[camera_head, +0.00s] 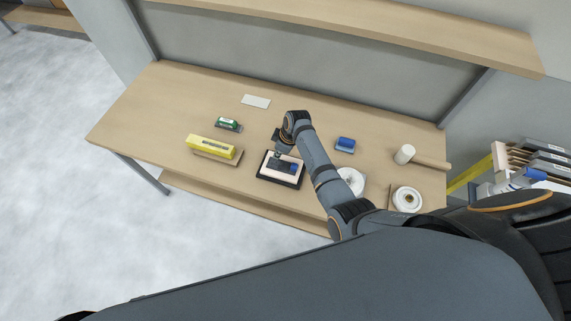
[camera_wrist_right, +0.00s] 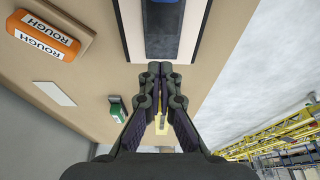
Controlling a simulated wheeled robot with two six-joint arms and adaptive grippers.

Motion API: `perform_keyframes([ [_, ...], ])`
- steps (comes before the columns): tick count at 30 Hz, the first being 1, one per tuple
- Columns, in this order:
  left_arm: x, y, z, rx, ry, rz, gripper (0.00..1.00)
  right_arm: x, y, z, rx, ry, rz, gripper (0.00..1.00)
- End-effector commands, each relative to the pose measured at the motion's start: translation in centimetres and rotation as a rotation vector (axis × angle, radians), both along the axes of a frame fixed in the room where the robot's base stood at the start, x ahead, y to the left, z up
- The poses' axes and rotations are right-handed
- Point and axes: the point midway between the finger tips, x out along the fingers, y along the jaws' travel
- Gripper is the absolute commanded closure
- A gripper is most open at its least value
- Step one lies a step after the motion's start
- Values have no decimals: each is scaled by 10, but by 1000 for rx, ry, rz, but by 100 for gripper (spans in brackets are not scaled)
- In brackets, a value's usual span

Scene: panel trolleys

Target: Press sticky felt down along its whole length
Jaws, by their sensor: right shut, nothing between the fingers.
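A small cream panel with a black border (camera_head: 266,177) lies near the table's front edge, partly behind my right arm. A dark blue-grey strip (camera_head: 288,167), which looks like the felt, lies on it. My left gripper is not in view.
Left on the table (camera_head: 125,120) are a yellow block (camera_head: 210,146), a green item (camera_head: 228,124) and a white card (camera_head: 256,101). An orange block marked ROUGH (camera_wrist_right: 43,35) shows in the wrist view. Right are a blue block (camera_head: 345,144), a mallet (camera_head: 405,154) and a white roll (camera_head: 407,199).

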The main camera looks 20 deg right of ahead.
Motion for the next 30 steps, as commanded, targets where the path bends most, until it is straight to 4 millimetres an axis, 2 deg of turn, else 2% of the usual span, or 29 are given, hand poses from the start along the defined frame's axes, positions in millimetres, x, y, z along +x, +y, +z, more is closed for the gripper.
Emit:
perform_keyframes([
  [2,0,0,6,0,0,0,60,3,4,7,-1,1,0,100],
  [16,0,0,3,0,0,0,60,3,5,5,-1,1,0,100],
  [30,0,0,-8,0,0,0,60,3,5,-10,-1,1,0,100],
])
